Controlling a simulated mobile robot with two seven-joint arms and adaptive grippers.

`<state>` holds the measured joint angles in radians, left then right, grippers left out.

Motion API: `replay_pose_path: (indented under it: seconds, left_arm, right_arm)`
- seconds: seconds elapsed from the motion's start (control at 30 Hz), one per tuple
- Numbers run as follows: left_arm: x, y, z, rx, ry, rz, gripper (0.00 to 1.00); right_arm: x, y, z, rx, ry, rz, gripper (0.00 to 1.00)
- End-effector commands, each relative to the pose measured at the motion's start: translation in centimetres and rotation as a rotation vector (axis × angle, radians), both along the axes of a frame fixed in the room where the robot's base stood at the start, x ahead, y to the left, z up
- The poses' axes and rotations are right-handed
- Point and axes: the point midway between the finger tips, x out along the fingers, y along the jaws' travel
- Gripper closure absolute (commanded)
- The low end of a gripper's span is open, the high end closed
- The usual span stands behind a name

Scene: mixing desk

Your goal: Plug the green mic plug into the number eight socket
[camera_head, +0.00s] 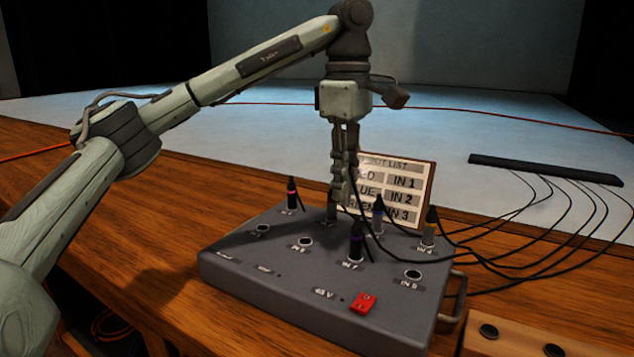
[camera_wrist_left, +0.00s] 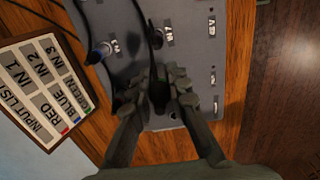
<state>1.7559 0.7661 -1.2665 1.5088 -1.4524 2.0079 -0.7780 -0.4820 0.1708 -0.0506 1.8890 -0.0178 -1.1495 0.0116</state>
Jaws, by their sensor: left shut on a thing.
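My left gripper (camera_head: 343,190) points down over the back row of the grey mixing box (camera_head: 225,268). It is shut on a black plug (camera_wrist_left: 158,92) with a black cable, which the wrist view shows between the fingers. Its colour band is hidden, and I cannot tell whether its tip is in a socket. An empty socket at the front row's left end (camera_head: 262,229) has a label too small to read surely. My right gripper is not in view.
The input list card (camera_head: 428,172) stands behind. Black cables run right to a dark bar (camera_head: 545,169). A red switch (camera_head: 363,303) is in front.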

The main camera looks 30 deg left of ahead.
Motion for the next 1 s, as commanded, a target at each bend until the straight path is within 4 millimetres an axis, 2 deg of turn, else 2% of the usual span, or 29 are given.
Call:
replay_pose_path:
  seconds: [0.03, 0.43, 0.63, 0.67, 0.8, 1.0]
  left_arm:
    - [0.0, -1.1, 0.1, 0.001, -0.002, -0.004, 1.0]
    - [0.0, -9.0, 1.4, 0.001, -0.002, -0.003, 1.0]
    - [0.0, -12.8, 2.1, 0.0, -0.001, -0.003, 1.0]
    - [0.0, -12.6, 0.8, 0.001, 0.003, 0.001, 1.0]
    - [0.0, -12.5, -2.1, 0.001, 0.003, 0.002, 1.0]
    - [0.0, -12.5, -4.9, 0.0, 0.001, 0.001, 1.0]
  right_arm:
    - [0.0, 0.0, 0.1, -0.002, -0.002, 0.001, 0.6]
    - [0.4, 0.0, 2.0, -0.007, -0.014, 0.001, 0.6]
    - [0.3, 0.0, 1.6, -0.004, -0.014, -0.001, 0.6]
    - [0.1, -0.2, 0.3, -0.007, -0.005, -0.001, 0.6]
    - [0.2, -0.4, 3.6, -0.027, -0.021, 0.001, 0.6]
    - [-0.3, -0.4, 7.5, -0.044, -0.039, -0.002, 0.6]
